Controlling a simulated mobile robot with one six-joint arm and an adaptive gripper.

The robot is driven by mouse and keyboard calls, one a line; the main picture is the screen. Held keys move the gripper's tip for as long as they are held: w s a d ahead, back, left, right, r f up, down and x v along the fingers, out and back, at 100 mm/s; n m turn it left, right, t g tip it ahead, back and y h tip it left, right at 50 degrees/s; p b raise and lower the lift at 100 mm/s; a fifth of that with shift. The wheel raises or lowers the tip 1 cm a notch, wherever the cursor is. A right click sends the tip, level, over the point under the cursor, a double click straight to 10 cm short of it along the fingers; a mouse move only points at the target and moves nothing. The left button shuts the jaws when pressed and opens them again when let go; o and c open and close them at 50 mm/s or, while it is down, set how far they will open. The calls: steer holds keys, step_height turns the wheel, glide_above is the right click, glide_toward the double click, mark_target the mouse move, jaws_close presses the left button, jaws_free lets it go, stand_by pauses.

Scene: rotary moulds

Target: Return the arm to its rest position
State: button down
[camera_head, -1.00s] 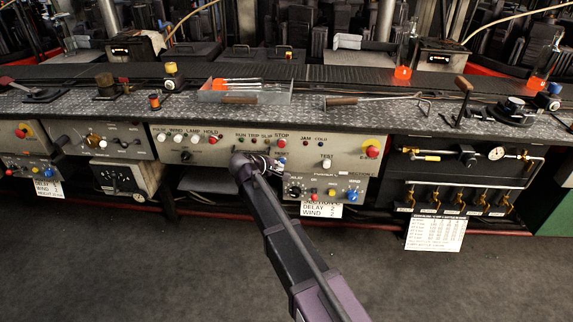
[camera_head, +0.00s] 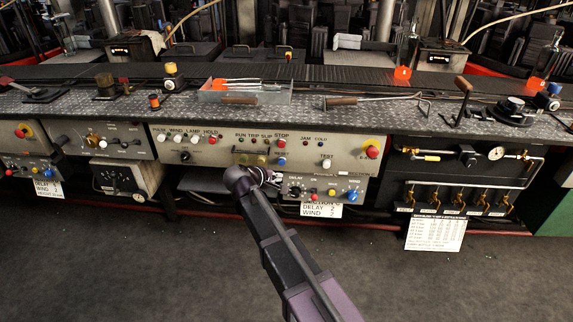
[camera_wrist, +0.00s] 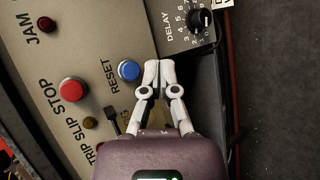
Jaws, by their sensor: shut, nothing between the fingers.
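My gripper (camera_wrist: 158,66) is shut and empty in the wrist view. Its fingertips show in front of the lower edge of the control panel (camera_wrist: 112,32), beside the blue RESET button (camera_wrist: 129,70). I cannot tell whether they touch anything. In the head view my arm reaches up from the bottom right to the front of the console. There my wrist hides most of my gripper, near the lower edge of the middle panel (camera_head: 225,149).
The red STOP button (camera_wrist: 72,90) and the DELAY knob (camera_wrist: 201,20) are close to my gripper. A small box with knobs (camera_head: 325,190) hangs under the panel. A patterned metal bench (camera_head: 300,112) runs above, holding tools. The grey floor (camera_head: 120,260) in front is clear.

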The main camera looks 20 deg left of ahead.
stand_by(0.4)
steer(key=s+d+f+m+g, duration=0.1)
steer(key=d+f+m+g, duration=0.25)
steer(key=d, duration=0.95)
steer(key=s+d+f+m+g, duration=0.1)
steer(key=d+f+m+g, duration=0.2)
steer(key=d, duration=1.1)
steer(key=s+d+f+m+g+y, duration=0.1)
steer(key=s+d+m+g+y, duration=0.1)
steer(key=s+d+m, duration=0.5)
steer(key=s+d+f+m+g+y, duration=0.15)
steer(key=s+d, duration=0.35)
steer(key=d, duration=0.6)
step_height(320, 180, up, 26)
steer(key=p, duration=2.6)
steer(key=shift+r+g+y, duration=0.15)
steer(key=shift+g+y, duration=0.2)
steer(key=shift+g, duration=0.05)
